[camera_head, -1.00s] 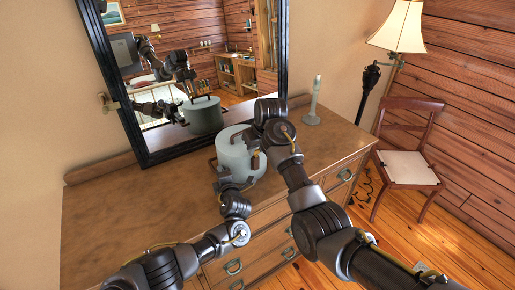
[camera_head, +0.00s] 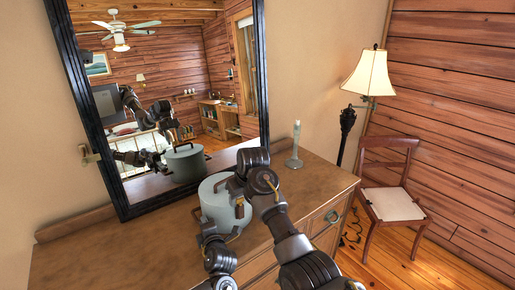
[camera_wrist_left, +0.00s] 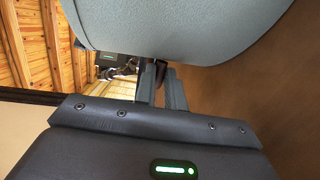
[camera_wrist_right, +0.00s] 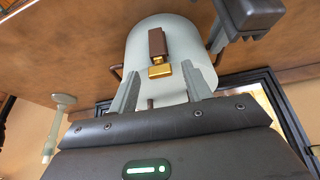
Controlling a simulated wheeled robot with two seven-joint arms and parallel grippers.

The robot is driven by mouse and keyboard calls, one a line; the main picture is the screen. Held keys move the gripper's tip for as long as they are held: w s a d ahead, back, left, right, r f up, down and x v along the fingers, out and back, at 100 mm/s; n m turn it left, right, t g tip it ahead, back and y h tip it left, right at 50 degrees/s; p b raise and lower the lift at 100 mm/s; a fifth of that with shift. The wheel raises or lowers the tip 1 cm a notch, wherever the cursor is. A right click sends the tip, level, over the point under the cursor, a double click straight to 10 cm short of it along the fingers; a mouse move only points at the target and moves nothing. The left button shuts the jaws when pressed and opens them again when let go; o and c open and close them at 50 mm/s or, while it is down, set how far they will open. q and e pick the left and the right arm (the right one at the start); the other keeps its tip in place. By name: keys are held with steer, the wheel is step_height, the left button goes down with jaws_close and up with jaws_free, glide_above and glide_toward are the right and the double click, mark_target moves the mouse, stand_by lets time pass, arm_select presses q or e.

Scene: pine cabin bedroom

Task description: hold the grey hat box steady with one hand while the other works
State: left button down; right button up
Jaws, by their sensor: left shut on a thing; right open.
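The grey hat box (camera_head: 215,206) stands upright on the wooden dresser. It also shows in the right wrist view (camera_wrist_right: 160,32), with a brown strap (camera_wrist_right: 157,42) and gold clasp (camera_wrist_right: 160,71) on its side. My left gripper (camera_head: 200,226) is at the box's near left side, shut on what seems to be a side handle. In the left wrist view its fingers (camera_wrist_left: 160,85) sit close together under the grey wall (camera_wrist_left: 180,25); the gripped part is mostly hidden. My right gripper (camera_wrist_right: 162,85) is open and empty, its fingers on either side of the clasp, close to the box.
The dresser top (camera_head: 110,245) is bare left of the box. A pale candlestick-like object (camera_head: 295,148) stands at its right back. A black-framed mirror (camera_head: 258,75) rises behind, reflecting arms and box. A floor lamp (camera_head: 366,75) and chair (camera_head: 392,200) stand right.

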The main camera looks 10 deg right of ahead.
steer(key=n, duration=0.2)
steer(key=n+g+y, duration=0.1)
steer(key=n, duration=0.1)
steer(key=n+g+y, duration=0.1)
steer(key=n, duration=0.2)
steer(key=shift+w+d, duration=0.2)
steer(key=shift+w, duration=0.05)
steer(key=n+g, duration=0.1)
steer(key=n, duration=0.2)
steer(key=n+g, duration=0.1)
steer(key=n, duration=0.2)
steer(key=shift+w+d+r+y, duration=0.1)
steer(key=shift+w+y, duration=0.1)
steer(key=shift+y, duration=0.1)
steer(key=shift+d+r+n, duration=0.1)
steer(key=shift+r+n, duration=0.15)
steer(key=shift+n, duration=0.05)
steer(key=v, duration=1.2)
steer(key=w+d+r+m+t+h, duration=0.1)
steer(key=w+d+r+m+t, duration=0.2)
steer(key=w+r+m+t, duration=0.2)
steer(key=w+d+r+m+t+h, duration=0.2)
steer(key=w+r+m+t, duration=0.3)
steer(key=w+m+t, duration=0.3)
steer(key=shift+w+d+r+m+t, duration=0.3)
steer(key=shift+d+m, duration=0.3)
steer(key=shift+m, duration=0.2)
